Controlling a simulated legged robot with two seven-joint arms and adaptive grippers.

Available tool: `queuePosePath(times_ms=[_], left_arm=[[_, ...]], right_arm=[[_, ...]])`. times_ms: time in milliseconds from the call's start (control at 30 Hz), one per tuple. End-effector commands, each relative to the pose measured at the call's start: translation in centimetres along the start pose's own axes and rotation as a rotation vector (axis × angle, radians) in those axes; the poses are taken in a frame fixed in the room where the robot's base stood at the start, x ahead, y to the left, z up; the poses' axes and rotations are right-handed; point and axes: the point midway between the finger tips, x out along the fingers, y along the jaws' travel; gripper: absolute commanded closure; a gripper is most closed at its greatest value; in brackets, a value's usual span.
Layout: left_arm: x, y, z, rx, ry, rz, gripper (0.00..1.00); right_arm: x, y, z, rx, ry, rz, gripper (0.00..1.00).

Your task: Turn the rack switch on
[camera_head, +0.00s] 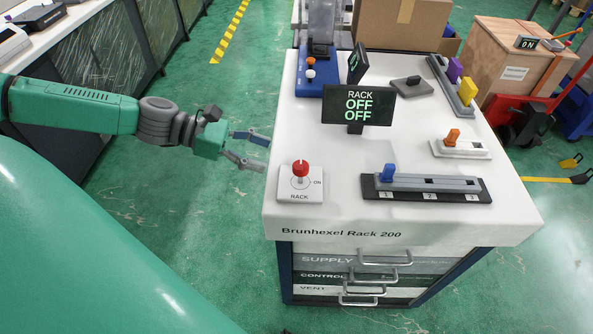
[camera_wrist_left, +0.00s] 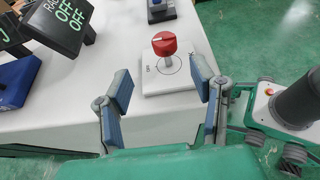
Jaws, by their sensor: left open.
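The rack switch is a red knob (camera_head: 300,168) on a white plate labelled RACK (camera_head: 300,196), with ON printed to its right, at the table's front-left corner. The black display (camera_head: 359,106) behind it reads RACK OFF OFF. My left gripper (camera_head: 262,152) is open and empty, at the table's left edge, left of the knob and apart from it. In the left wrist view the red knob (camera_wrist_left: 164,44) stands beyond and between the open fingers (camera_wrist_left: 163,82), with a pale line on its top. My right gripper is in neither view.
A slider bar with a blue handle (camera_head: 388,173) lies right of the switch; an orange-handled switch (camera_head: 452,137) is behind it. A blue unit (camera_head: 310,88) stands at the back left. Drawers with handles (camera_head: 372,274) are below the front edge.

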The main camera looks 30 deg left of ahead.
Motion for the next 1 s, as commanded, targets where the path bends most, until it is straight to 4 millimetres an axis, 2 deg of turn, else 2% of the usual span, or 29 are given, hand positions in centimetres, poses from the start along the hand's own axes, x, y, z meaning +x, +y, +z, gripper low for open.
queuePosePath(times_ms=[33, 100, 300, 400, 600, 867, 967, 1000], left_arm=[[1.5, -0.3, -0.6, 0.002, 0.002, -0.007, 0.49], [2.9, -0.4, -0.5, 0.004, 0.002, -0.007, 0.49], [6.2, -0.2, -0.5, 0.001, 0.001, -0.005, 0.49], [7.2, -0.1, -0.5, 0.0, 0.0, -0.004, 0.49], [8.3, 0.0, -0.2, -0.001, -0.003, -0.002, 0.49], [8.5, -0.1, 0.0, 0.001, -0.001, -0.001, 0.49], [8.6, -0.2, 0.1, 0.002, 0.001, -0.001, 0.81], [8.6, -0.2, 0.1, 0.002, 0.001, 0.0, 0.95]], right_arm=[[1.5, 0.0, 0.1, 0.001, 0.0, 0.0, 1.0], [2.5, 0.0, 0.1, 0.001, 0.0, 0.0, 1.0], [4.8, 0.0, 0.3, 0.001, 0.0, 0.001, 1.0], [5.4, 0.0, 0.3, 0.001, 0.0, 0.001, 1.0], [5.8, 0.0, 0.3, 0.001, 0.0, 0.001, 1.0], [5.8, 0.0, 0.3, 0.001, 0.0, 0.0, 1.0], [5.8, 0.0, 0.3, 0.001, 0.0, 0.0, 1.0], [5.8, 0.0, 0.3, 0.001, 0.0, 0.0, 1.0]])
